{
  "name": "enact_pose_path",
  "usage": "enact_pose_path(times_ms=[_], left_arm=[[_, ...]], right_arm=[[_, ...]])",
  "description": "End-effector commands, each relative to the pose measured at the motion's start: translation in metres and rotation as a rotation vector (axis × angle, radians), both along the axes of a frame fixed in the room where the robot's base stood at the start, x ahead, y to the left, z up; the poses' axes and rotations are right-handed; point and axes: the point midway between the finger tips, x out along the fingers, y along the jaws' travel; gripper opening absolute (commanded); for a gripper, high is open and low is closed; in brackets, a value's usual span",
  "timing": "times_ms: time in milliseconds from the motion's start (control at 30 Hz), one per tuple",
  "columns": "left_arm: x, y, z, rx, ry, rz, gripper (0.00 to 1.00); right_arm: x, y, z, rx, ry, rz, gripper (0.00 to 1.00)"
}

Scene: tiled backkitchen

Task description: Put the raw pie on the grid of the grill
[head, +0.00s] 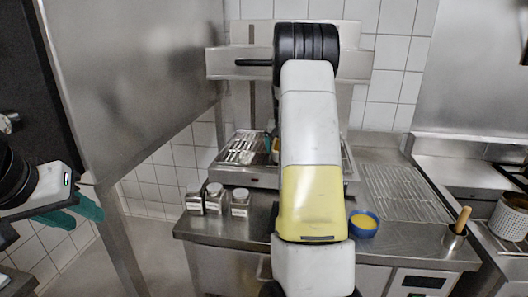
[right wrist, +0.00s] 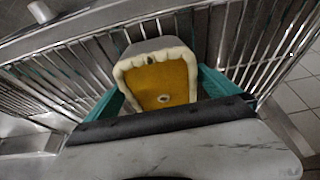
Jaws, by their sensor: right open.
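The pie (right wrist: 165,84), with a pale crust rim and orange filling, sits in a grey tin in the right wrist view. It is on or just over the metal bars of the grill grid (right wrist: 262,45); I cannot tell if it touches them. My right gripper (right wrist: 160,92) is open, its teal fingers on either side of the pie. In the head view my right arm reaches over the grill (head: 240,152) and hides most of the gripper and pie. My left gripper (head: 75,212) is open and empty at the far left, away from the counter.
Several jars (head: 214,198) stand on the counter in front of the grill. A blue bowl with yellow contents (head: 363,224) is right of my arm. A wire rack (head: 400,192) lies farther right. A wooden-handled tool (head: 461,220) and a perforated white container (head: 510,217) stand at the right.

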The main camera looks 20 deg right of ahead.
Motion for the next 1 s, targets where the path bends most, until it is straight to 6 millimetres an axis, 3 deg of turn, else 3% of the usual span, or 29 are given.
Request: enact_pose_path(times_ms=[200, 600, 867, 1000], left_arm=[[0.0, 0.0, 0.0, 0.0, 0.0, 0.0, 0.36], [0.0, 0.0, 0.0, 0.0, 0.0, 0.0, 0.36], [0.0, 0.0, 0.0, 0.0, 0.0, 0.0, 0.36], [0.0, 0.0, 0.0, 0.0, 0.0, 0.0, 0.36]], right_arm=[[-0.01, 0.007, 0.033, -0.002, -0.006, 0.002, 1.0], [-0.089, 0.056, 0.029, 0.001, -0.002, 0.003, 1.0], [-0.112, 0.07, 0.03, 0.004, -0.003, 0.004, 1.0], [-0.131, 0.094, 0.051, 0.038, -0.028, 0.051, 1.0]])
